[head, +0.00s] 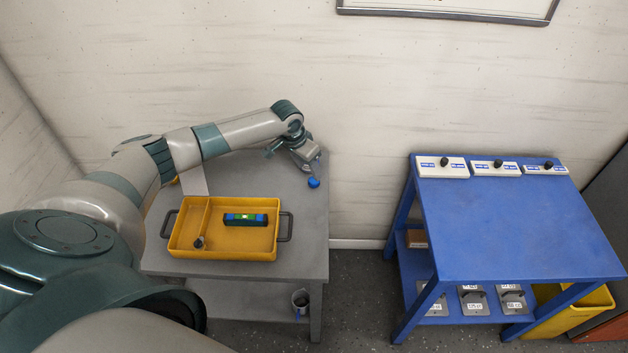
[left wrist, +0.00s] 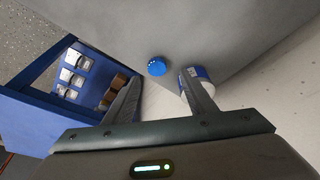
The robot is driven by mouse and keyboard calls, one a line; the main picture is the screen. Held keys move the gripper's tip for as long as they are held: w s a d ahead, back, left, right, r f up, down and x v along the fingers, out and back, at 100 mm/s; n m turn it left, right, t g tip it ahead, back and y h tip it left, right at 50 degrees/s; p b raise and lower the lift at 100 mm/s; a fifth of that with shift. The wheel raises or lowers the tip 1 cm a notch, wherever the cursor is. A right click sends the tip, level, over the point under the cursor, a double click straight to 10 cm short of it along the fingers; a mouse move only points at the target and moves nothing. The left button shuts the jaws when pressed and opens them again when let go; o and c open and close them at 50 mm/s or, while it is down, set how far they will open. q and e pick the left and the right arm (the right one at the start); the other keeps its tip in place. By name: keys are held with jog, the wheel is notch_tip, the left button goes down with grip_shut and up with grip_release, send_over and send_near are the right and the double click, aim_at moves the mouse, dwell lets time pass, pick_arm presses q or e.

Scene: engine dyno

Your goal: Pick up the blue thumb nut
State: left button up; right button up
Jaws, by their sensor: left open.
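The blue thumb nut (head: 314,183) sits on the grey table (head: 301,228), near its right edge toward the back. My left gripper (head: 312,168) is just behind and above it, tilted down. In the left wrist view the nut (left wrist: 157,66) is a round, knobbed blue disc on the grey surface, ahead of and between the two open fingers (left wrist: 160,98). The jaws are apart with nothing between them. A white and blue cylinder (left wrist: 194,78) shows behind the right finger, partly hidden by it. My right gripper is not in view.
A yellow tray (head: 174,240) with handles stands on the grey table, holding a blue-green level (head: 245,219) and a small dark part (head: 198,242). A blue table (head: 500,230) with several switch boxes stands right, across a floor gap. The wall is close behind.

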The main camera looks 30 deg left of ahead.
aim_at(314, 181)
pick_arm(q)
jog(key=shift+w+f, duration=0.15)
jog(key=shift+f, duration=0.45)
jog(key=shift+d, duration=0.1)
jog(key=shift+w+d+f+p, duration=0.1)
jog(key=shift+d+f+p, duration=0.05)
jog(key=shift+f+p, duration=0.4)
jog(key=p+x, duration=0.1)
jog(key=x, duration=0.1)
jog(key=shift+d+f, duration=0.15)
jog(key=shift+f, duration=0.2)
jog(key=shift+w+f, duration=0.2)
jog(key=shift+f, duration=0.45)
jog(key=c, duration=1.1)
